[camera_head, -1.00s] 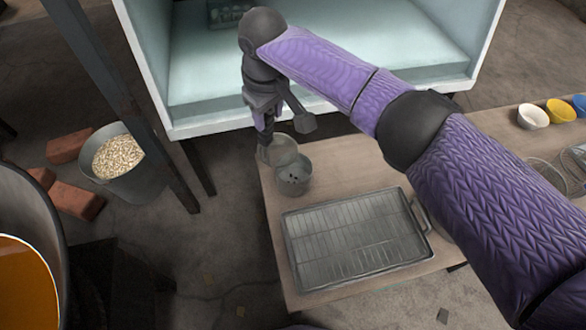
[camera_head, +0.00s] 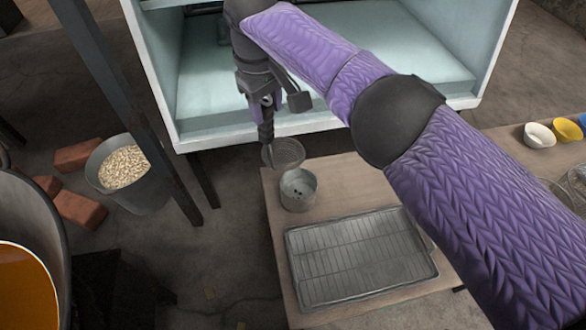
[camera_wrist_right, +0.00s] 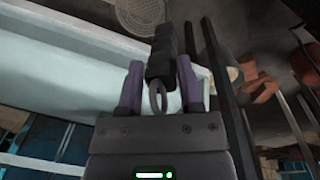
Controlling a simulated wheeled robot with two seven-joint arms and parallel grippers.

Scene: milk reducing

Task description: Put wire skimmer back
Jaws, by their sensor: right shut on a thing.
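The wire skimmer has a round grey mesh head (camera_head: 286,153) that hangs just behind the metal canister (camera_head: 298,196), near the table's far left corner. My right gripper (camera_head: 265,102) points down above the canister's far side, shut on the skimmer's dark handle. The right wrist view shows the gripper's purple fingers (camera_wrist_right: 159,84) on both sides of the handle (camera_wrist_right: 162,55), with the round mesh (camera_wrist_right: 141,15) beyond it. The canister is grey and upright, with dark holes. Whether the mesh touches the canister's rim I cannot tell. My left gripper is not in view.
A metal tray with a wire rack (camera_head: 352,257) lies on the wooden table (camera_head: 336,178). A white-and-teal open cabinet (camera_head: 320,122) stands close behind my gripper. Bowls (camera_head: 539,134) sit at the far right. A bucket of pale pieces (camera_head: 122,167) stands at left.

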